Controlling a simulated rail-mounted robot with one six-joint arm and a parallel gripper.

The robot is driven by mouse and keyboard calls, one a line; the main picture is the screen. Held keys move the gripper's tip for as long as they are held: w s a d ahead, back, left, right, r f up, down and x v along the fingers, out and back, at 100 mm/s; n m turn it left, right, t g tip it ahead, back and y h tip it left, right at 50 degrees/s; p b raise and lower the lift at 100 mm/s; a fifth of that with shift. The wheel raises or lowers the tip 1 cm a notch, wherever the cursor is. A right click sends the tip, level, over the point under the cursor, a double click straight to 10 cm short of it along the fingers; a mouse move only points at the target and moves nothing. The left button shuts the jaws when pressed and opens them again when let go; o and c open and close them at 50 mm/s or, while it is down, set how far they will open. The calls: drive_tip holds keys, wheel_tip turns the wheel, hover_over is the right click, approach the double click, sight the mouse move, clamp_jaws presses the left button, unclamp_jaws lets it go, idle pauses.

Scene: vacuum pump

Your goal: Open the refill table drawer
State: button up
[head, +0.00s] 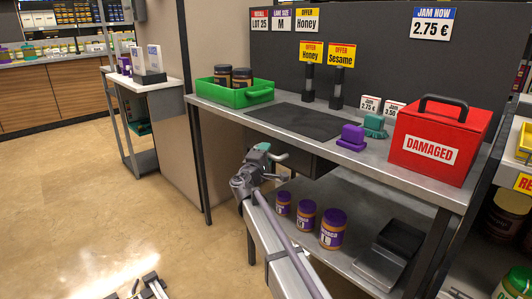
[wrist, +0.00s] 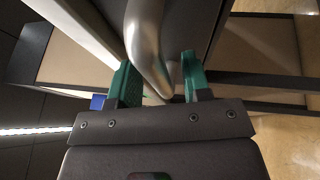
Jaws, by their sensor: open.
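The refill table (head: 365,153) has a grey top and a dark drawer (head: 312,168) under its front edge. The drawer's curved metal handle (head: 279,157) sticks out at the front. My gripper (head: 262,150), with teal fingers, is right at the handle. In the wrist view the handle (wrist: 148,40) passes between the two open fingers of my gripper (wrist: 162,75), one on each side. I cannot tell whether either finger touches it. Part of the drawer front is hidden behind my gripper.
On the table stand a green crate (head: 262,96) with jars, a dark mat (head: 306,121), a purple block (head: 352,137) and a red DAMAGED box (head: 440,142). Several jars (head: 306,215) stand on the lower shelf.

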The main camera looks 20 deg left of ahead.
drive_tip(key=shift+c, duration=0.2)
clamp_jaws()
idle(0.4)
